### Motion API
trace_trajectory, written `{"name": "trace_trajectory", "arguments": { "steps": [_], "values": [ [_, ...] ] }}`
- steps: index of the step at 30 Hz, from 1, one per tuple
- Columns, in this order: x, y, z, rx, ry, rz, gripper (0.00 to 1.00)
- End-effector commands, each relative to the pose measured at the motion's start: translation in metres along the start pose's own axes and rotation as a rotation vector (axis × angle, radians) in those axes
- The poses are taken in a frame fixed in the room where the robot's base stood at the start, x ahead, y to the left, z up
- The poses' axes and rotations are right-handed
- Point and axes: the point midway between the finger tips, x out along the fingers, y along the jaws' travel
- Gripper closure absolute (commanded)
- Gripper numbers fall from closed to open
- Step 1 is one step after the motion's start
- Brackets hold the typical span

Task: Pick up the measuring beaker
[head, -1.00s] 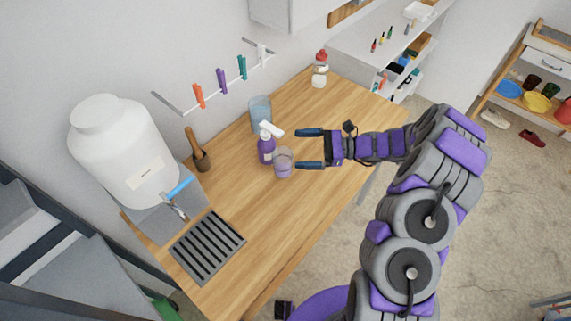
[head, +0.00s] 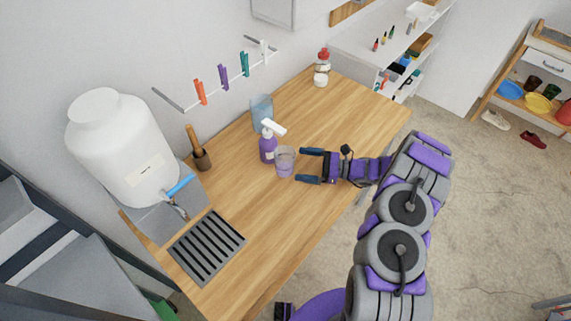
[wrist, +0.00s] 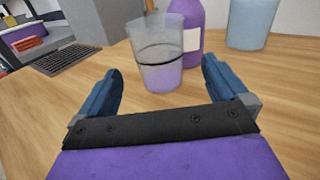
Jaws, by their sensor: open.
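The measuring beaker (head: 285,162) is a clear cup with a dark line around it, upright on the wooden counter (head: 300,215). It also shows in the wrist view (wrist: 157,55), ahead of and between the fingers. My gripper (head: 310,166) is open and empty, just right of the beaker in the head view. Its blue fingers (wrist: 160,90) point at the beaker, with a small gap left. A purple pump bottle (head: 267,149) with a white top stands right behind the beaker; the beaker partly covers it in the wrist view.
A bluish clear container (head: 262,110) stands behind the bottle. A mortar with pestle (head: 201,158), a large white water jug (head: 120,150) and a drain grate (head: 207,247) are to the left. A red-capped bottle (head: 322,65) stands at the far end. The front counter is clear.

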Motion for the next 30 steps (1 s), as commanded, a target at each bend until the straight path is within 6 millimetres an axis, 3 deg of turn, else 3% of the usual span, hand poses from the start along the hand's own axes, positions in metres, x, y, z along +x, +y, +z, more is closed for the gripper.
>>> {"name": "trace_trajectory", "arguments": {
  "steps": [5, 15, 24, 30],
  "values": [
    [0.009, 0.0, 0.0, -0.001, -0.002, 0.001, 0.0],
    [0.051, 0.0, 0.0, 0.001, -0.001, 0.0, 0.0],
    [0.054, 0.0, 0.0, 0.0, 0.0, -0.001, 0.0],
    [0.054, 0.0, 0.0, 0.0, -0.001, -0.001, 0.19]
  ]
}}
